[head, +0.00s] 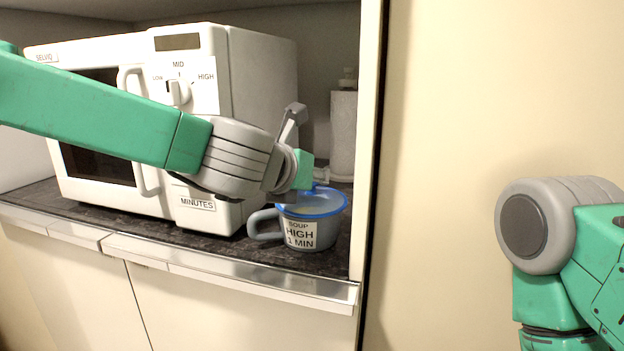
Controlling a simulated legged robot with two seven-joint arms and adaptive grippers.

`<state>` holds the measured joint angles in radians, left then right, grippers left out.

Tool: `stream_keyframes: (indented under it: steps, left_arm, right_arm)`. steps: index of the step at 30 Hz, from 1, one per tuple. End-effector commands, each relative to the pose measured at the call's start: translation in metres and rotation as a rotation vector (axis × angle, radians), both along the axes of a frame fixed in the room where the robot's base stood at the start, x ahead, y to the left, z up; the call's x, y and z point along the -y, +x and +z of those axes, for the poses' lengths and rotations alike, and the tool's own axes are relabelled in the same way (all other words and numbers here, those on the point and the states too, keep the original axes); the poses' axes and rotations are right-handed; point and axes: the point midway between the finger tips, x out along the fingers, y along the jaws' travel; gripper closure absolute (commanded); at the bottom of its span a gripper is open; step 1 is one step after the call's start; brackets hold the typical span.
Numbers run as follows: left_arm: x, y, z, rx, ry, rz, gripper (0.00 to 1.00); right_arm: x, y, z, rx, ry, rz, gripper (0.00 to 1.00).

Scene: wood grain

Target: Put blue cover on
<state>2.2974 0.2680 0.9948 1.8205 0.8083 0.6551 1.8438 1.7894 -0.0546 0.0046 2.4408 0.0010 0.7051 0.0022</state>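A blue-grey mug (325,234) with a handle on its left stands on the dark counter. Its label reads "SOUP HIGH 1 MIN". A blue ring (334,209) shows around the top of the mug; it looks like the blue cover, but my gripper partly hides it. I cannot tell whether it sits fully flat on the rim. My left gripper (296,142) is just above and behind the mug's left side. One grey finger points up; the rest is hidden, so its opening is unclear. My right gripper is out of view; only part of that arm shows at the right.
A white microwave (262,105) with dials and door handles stands left of the mug, partly behind my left arm. A paper towel roll (343,135) stands behind. The cabinet's side panel (366,150) is close on the right. The counter's metal edge (250,282) runs in front.

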Motion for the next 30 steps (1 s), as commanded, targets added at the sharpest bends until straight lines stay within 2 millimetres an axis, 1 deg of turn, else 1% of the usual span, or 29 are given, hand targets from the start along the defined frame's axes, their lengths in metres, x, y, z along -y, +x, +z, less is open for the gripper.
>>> stream_keyframes:
  steps: [17, 18, 19, 28, 30]
  left_arm:
    - [-0.0035, 0.0011, 0.0003, -0.003, -0.003, 0.021, 1.0]
    - [-0.0035, 0.0011, 0.0003, -0.003, -0.003, 0.021, 0.69]
    - [-0.0035, 0.0011, 0.0003, -0.003, -0.003, 0.021, 0.59]
    - [-0.0037, 0.0008, 0.0002, -0.004, -0.002, 0.021, 0.59]
    - [-0.0048, -0.0011, 0.0016, -0.003, -0.003, 0.021, 0.59]
  right_arm:
    - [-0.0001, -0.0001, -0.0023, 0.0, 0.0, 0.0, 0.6]
    - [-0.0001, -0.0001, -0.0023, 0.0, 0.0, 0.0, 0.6]
    - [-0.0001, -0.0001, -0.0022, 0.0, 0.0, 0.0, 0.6]
    - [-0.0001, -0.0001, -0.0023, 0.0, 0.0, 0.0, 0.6]
    - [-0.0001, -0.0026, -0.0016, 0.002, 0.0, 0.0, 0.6]
